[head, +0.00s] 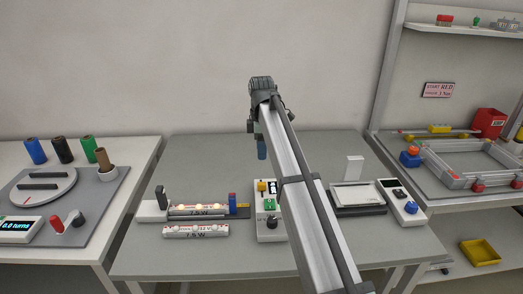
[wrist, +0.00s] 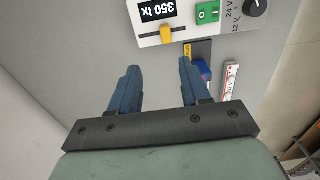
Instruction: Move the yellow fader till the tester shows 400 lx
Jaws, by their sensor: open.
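The control box (head: 266,228) stands on the middle table, partly hidden by my arm. In the wrist view, the display (wrist: 158,11) appears upside down and reads 350 lx. The yellow fader (wrist: 166,35) sits in a slot beside the display, around the middle of the visible slot. It also shows small in the head view (head: 262,186). My gripper (wrist: 159,68) is open and empty, its two blue fingers apart. In the wrist view the fingertips lie short of the fader, not touching it. In the head view my gripper (head: 262,150) is above and behind the box.
On the box are a green switch (wrist: 208,12) and a dark knob (wrist: 255,6). A lamp holder with a lit 7.5 W tube (head: 198,210) stands left of it, with a loose tube (head: 195,231) in front. A white-topped device (head: 352,197) stands to the right.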

